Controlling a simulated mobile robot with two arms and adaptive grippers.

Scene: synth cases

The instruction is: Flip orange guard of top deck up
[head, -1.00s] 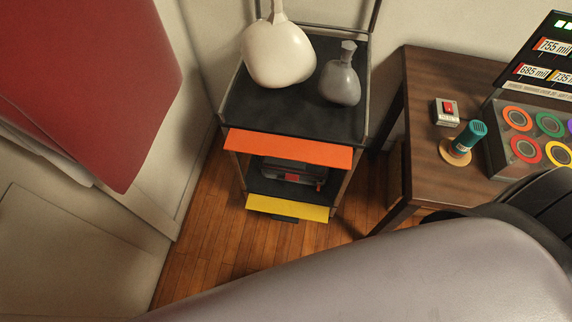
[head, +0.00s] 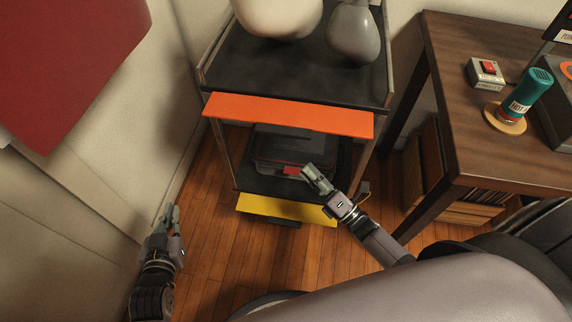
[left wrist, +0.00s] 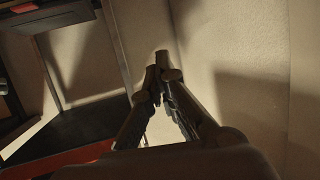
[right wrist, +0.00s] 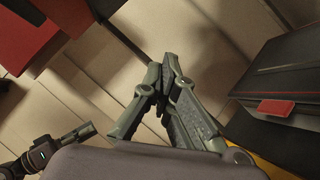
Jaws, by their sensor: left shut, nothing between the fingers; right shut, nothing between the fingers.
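In the head view, the orange guard (head: 290,115) is a flat panel along the front edge of the cart's black top deck (head: 290,70). It slopes outward and down from that edge, with its broad face showing. My right gripper (head: 312,172) is shut and empty, below the orange guard and in front of the lower shelf's case. My left gripper (head: 172,218) is shut and empty, low at the left of the cart and apart from it. The closed fingers also show in the left wrist view (left wrist: 158,75) and the right wrist view (right wrist: 163,75).
A white vase (head: 278,18) and a grey vase (head: 354,35) stand on the top deck. A dark case with a red latch (head: 265,145) sits on the lower shelf above a yellow guard (head: 285,208). A wooden table (head: 470,130) stands right; a red panel (head: 60,60) hangs left.

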